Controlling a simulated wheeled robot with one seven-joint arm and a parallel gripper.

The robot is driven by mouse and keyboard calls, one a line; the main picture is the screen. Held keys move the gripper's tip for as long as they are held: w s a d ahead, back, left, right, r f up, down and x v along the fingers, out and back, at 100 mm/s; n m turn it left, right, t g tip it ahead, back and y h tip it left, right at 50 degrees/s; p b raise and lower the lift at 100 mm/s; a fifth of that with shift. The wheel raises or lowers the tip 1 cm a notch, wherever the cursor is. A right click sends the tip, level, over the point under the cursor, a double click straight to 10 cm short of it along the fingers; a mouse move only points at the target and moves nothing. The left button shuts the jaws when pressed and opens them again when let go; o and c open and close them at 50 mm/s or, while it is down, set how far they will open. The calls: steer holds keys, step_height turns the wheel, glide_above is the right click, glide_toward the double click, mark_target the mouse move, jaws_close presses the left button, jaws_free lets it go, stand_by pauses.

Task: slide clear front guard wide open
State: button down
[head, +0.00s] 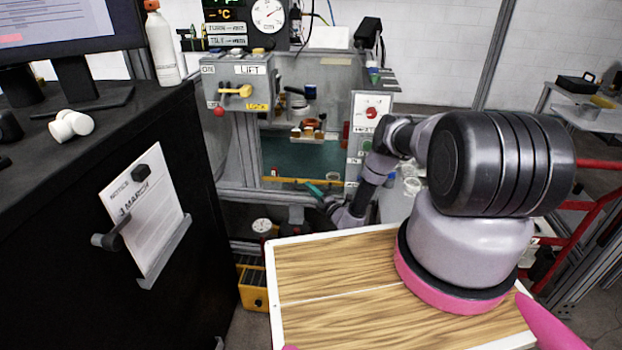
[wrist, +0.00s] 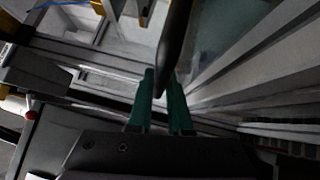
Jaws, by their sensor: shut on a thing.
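The machine's front opening (head: 302,150) shows in the head view, with a teal floor inside and a yellow strip (head: 297,181) along its lower edge. The clear front guard is hard to make out against it, so I cannot tell how far it is open. My gripper (head: 314,190) is at the lower right of this opening, its green fingers pointing up and left. In the wrist view the green fingers (wrist: 163,88) are closed around a dark upright bar (wrist: 174,45), which looks like a handle. Where the bar joins the guard is not clear.
A control box (head: 240,86) marked LIFT, with a yellow lever, sits at the opening's upper left. A panel with a red knob (head: 371,112) stands at its right. A black cabinet (head: 130,200) fills the left. A red rail (head: 590,210) runs at the right.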

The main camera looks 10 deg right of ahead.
steer(key=shift+f, duration=0.7)
steer(key=c, duration=0.8)
jaws_free()
steer(key=shift+c, duration=0.2)
steer(key=v, duration=1.1)
